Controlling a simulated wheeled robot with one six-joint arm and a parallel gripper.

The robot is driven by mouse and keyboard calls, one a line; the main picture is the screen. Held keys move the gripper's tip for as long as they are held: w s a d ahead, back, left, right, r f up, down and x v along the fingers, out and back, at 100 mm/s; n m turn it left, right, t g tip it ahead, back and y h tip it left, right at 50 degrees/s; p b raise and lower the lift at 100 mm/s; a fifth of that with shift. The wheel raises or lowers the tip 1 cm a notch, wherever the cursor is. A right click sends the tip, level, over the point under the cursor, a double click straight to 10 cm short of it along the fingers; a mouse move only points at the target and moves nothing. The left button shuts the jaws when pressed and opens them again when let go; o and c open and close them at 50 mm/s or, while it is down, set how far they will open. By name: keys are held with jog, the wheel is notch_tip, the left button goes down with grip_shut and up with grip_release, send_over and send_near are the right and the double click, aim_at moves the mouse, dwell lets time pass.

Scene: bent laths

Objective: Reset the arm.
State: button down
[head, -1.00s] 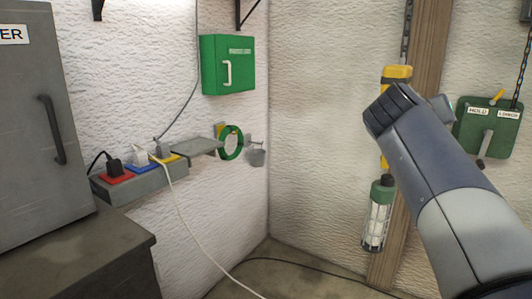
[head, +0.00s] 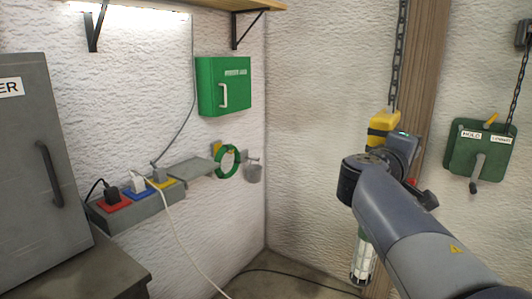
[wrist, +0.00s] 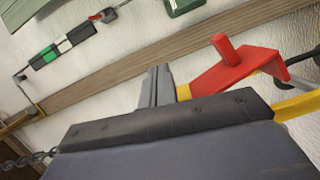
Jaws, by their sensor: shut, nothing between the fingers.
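In the head view my arm reaches in from the lower right and its end covers part of a yellow hoist block (head: 382,125). My gripper's fingers show in the wrist view (wrist: 156,86) as two grey fingers together, with nothing between them. In the head view the fingers are hidden behind my arm's end. A red part with an upright peg (wrist: 232,72) and yellow bars lie just right of the fingers in the wrist view. I cannot tell whether they touch my gripper.
The block hangs on a chain (head: 399,55) before a wooden post (head: 432,60). A caged lamp (head: 364,262) hangs below. A green lever box (head: 480,148) is at right. A socket strip (head: 140,205), green cabinet (head: 223,86) and grey cabinet (head: 25,150) stand left. The middle is open.

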jog(key=shift+w+a+r+n+p, duration=0.15)
jog(key=shift+r+n+p, duration=0.15)
jog(key=shift+n+p, duration=0.25)
jog(key=shift+f, duration=0.1)
